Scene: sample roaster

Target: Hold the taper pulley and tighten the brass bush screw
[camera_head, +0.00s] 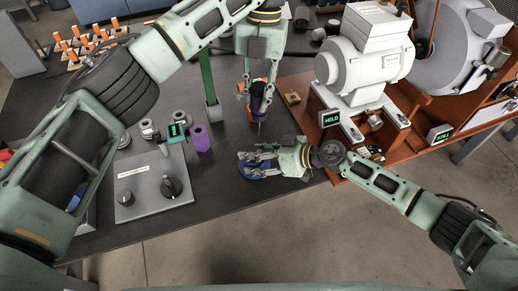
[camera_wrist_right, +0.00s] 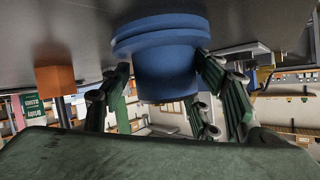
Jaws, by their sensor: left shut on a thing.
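A blue stepped round part (camera_head: 256,172), likely the taper pulley, sits low on the dark bench near its front edge. My right gripper (camera_head: 262,160) is around it from the right. In the right wrist view the blue part (camera_wrist_right: 160,60) lies between the fingers (camera_wrist_right: 165,80); I cannot tell whether both press on it. The tool's tip is above or at the bench behind the blue part. I cannot make out the brass bush screw.
A grey motor (camera_head: 355,65) stands on an orange-brown frame at right, with displays reading HELD (camera_head: 330,118) and STILL (camera_head: 439,134). A grey knob panel (camera_head: 153,187), a purple cylinder (camera_head: 201,138) and a green post (camera_head: 209,90) stand at left. An orange-handled tool rack (camera_head: 85,42) is behind.

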